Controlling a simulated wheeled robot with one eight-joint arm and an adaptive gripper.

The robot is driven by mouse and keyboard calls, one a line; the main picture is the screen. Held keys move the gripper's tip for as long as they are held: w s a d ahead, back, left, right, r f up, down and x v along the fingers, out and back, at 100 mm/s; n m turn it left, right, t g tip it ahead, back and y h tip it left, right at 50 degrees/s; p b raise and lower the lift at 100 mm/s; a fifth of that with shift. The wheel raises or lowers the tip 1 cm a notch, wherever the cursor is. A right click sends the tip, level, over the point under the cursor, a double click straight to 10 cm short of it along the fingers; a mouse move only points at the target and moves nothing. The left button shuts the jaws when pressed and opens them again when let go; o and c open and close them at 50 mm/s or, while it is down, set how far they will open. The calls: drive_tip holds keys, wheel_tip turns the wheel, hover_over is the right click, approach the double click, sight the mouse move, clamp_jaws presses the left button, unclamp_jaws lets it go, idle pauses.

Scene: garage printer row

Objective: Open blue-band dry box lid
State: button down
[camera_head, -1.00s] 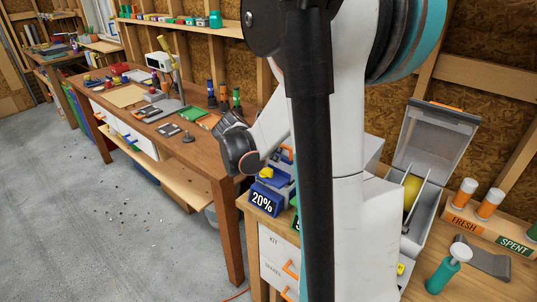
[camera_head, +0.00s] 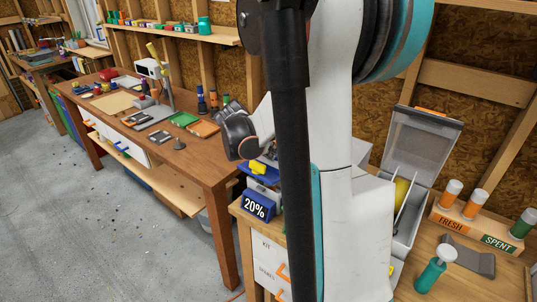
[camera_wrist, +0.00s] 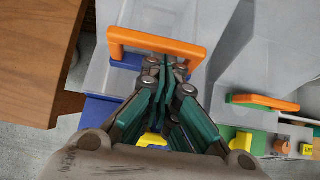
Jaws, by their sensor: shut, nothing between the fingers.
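The blue-band dry box shows in the wrist view with a blue band (camera_wrist: 128,62), a clear body and an orange handle (camera_wrist: 155,45). My gripper (camera_wrist: 168,66) is shut and empty, its fingertips over or against the handle; I cannot tell whether they touch. A yellow latch (camera_wrist: 152,139) shows below, partly behind the fingers. In the head view, a blue 20% label (camera_head: 258,206) and a yellow latch (camera_head: 257,167) show left of my arm. My arm hides most of the box there, and how far its lid is raised cannot be told.
A green-band box with an orange handle (camera_wrist: 264,102) stands to the right in the wrist view. Another box has its clear lid (camera_head: 424,143) raised. FRESH (camera_head: 452,225) and SPENT (camera_head: 497,243) holders and a teal bottle (camera_head: 431,275) are at right. A wooden bench (camera_head: 205,165) stands left.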

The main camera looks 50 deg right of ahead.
drive_tip(key=d+r+y+p, duration=0.2)
drive_tip(key=d+r+p, duration=0.1)
drive_tip(key=r, duration=0.1)
drive_tip(key=d+r+y+p, duration=0.2)
drive_tip(key=d+r+p, duration=0.1)
drive_tip(key=d+r, duration=0.1)
drive_tip(key=d+r+y+p, duration=0.2)
drive_tip(key=d+r+p, duration=0.1)
drive_tip(key=d+r, duration=0.1)
drive_tip(key=shift+w+d+r, duration=0.15)
drive_tip(key=shift+w+r, duration=0.2)
drive_tip(key=d+r+p, duration=0.3)
drive_tip(key=d, duration=0.7)
drive_tip(key=shift+w+r, duration=0.25)
drive_tip(key=shift+w, duration=0.2)
